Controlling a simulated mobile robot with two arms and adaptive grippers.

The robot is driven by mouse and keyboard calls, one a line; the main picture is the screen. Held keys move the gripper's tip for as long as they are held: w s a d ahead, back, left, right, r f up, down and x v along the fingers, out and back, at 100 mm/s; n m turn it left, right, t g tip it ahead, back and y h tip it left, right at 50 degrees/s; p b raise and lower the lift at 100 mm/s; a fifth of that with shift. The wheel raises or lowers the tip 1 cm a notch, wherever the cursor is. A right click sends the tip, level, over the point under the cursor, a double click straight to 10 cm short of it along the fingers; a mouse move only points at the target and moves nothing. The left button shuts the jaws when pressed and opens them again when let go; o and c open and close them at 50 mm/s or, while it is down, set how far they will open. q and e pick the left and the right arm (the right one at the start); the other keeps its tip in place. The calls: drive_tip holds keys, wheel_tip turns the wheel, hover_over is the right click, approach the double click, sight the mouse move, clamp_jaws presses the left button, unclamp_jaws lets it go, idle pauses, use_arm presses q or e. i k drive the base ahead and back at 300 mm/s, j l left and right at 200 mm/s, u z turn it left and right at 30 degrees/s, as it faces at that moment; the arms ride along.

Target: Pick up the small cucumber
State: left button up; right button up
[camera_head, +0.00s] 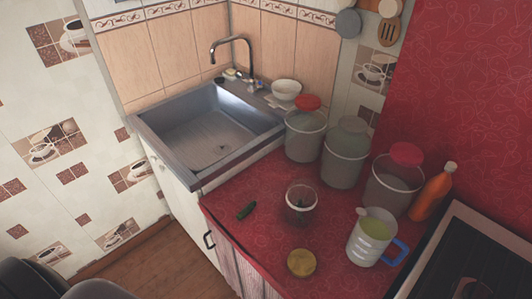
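A small dark green cucumber (246,211) lies on the red patterned counter (262,240), near its left edge. It is to the left of a glass jar (301,199) and apart from it. Nothing covers the cucumber.
A yellow-lidded jar (301,263) and a measuring jug (368,238) with a blue handle stand at the front. Grey containers (345,155) line the back, with an orange bottle (432,192) and stove (470,255) at right. A metal sink (212,135) adjoins the counter. The counter around the cucumber is clear.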

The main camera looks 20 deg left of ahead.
sight(244, 213)
drive_tip(key=j+u, duration=0.1)
drive_tip(key=u, duration=0.25)
drive_tip(key=j+u, duration=0.15)
drive_tip(key=u, duration=0.2)
drive_tip(key=k, duration=0.05)
